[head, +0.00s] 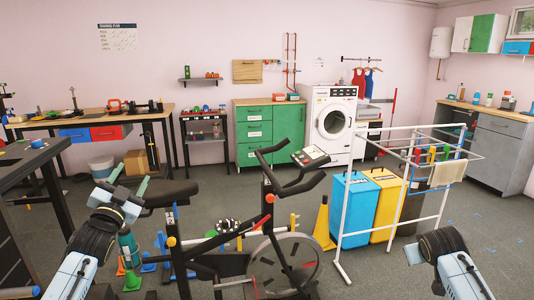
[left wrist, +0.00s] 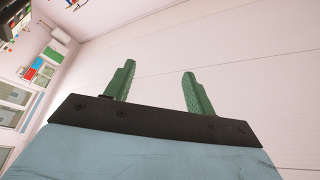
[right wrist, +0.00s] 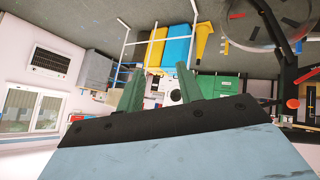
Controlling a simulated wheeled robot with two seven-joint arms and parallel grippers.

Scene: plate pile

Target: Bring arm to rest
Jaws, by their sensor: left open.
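My left gripper (head: 129,178) is raised at the lower left of the head view, left of the exercise bike's seat. Its green fingers stand apart with nothing between them, as the left wrist view also shows (left wrist: 158,72).
A black exercise bike (head: 285,262) stands in front of me. A white drying rack (head: 345,235) with blue (head: 352,200) and yellow (head: 386,205) bins stands right of it. A dark workbench (head: 30,165) is at the left.

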